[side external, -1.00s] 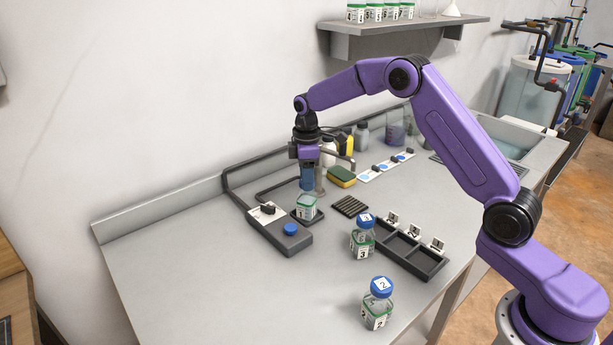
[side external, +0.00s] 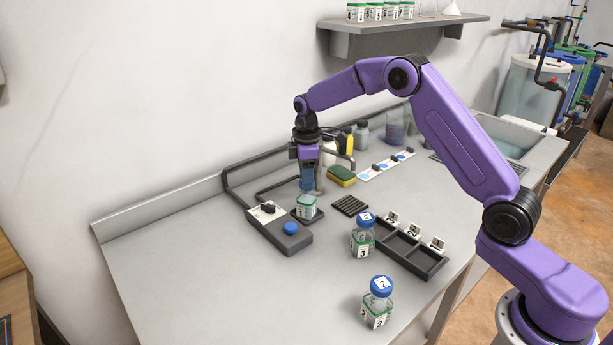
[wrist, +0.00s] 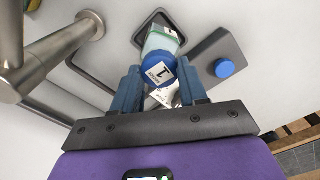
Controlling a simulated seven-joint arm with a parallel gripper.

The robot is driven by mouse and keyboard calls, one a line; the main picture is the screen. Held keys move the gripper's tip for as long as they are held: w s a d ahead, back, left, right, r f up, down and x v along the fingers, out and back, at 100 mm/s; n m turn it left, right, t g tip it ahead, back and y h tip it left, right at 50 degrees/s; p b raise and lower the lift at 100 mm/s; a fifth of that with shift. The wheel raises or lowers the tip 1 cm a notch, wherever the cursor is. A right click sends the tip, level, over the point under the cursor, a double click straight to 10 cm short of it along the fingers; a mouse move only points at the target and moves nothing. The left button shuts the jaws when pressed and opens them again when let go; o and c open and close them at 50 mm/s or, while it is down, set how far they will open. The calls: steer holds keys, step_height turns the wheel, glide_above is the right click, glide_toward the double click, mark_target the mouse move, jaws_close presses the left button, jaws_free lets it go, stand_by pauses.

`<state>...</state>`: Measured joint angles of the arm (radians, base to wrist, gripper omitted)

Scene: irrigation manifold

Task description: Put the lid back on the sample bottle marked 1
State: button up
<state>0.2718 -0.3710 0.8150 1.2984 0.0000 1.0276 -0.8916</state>
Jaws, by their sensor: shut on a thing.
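My gripper (side external: 307,188) points down over the sample bottle (side external: 306,208), which stands on a small dark pad. In the wrist view my gripper (wrist: 159,72) is shut on a blue lid (wrist: 157,68) with a white label reading 1. The bottle, clear with a green and white label, shows behind the lid in the wrist view (wrist: 160,40). The lid is over the bottle's mouth; I cannot tell whether they touch. In the side view the fingers hide most of the lid.
A grey box with a blue button (side external: 290,228) stands left of the bottle. Bottle 3 (side external: 362,243) and bottle 2 (side external: 377,310) stand to the right with blue lids on. A metal faucet (wrist: 55,55) is close to my gripper.

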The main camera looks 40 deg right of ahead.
stand_by(0.3)
steer(key=o, duration=1.6)
steer(key=shift+r, duration=0.15)
steer(key=shift+r, duration=3.35)
jaws_close()
steer(key=shift+f, duration=2.85)
